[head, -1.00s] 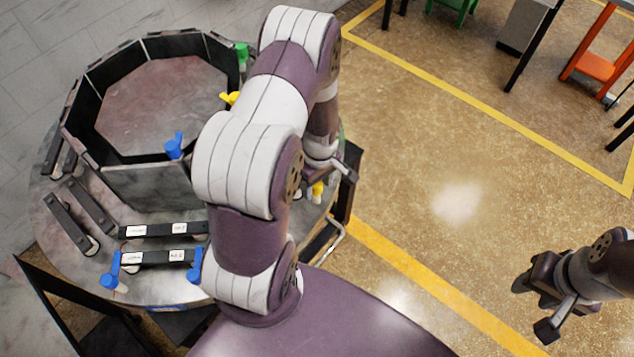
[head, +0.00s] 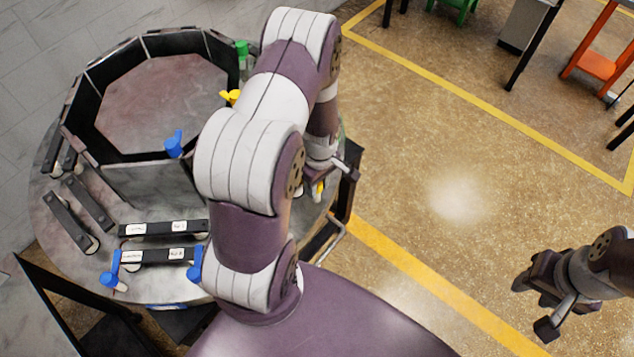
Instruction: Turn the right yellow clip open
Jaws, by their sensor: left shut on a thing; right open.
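A yellow clip (head: 319,188), the right one of two yellow spots in view, is at the right edge of the round furnace table, mostly hidden by my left arm and gripper. My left gripper (head: 322,181) is at this clip, shut on it as far as I can see; the contact is mostly hidden. Another yellow clip (head: 231,97) stands at the furnace wall further back, partly behind my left arm. My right gripper (head: 532,305) is open and empty over the floor at the right, far from the table.
The round table (head: 50,215) carries an octagonal ring of dark panels, with blue clips (head: 174,146), a green clip (head: 242,49) and dark labelled bars (head: 163,228). My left arm hides the table's right part. Open floor (head: 460,200) lies between table and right gripper.

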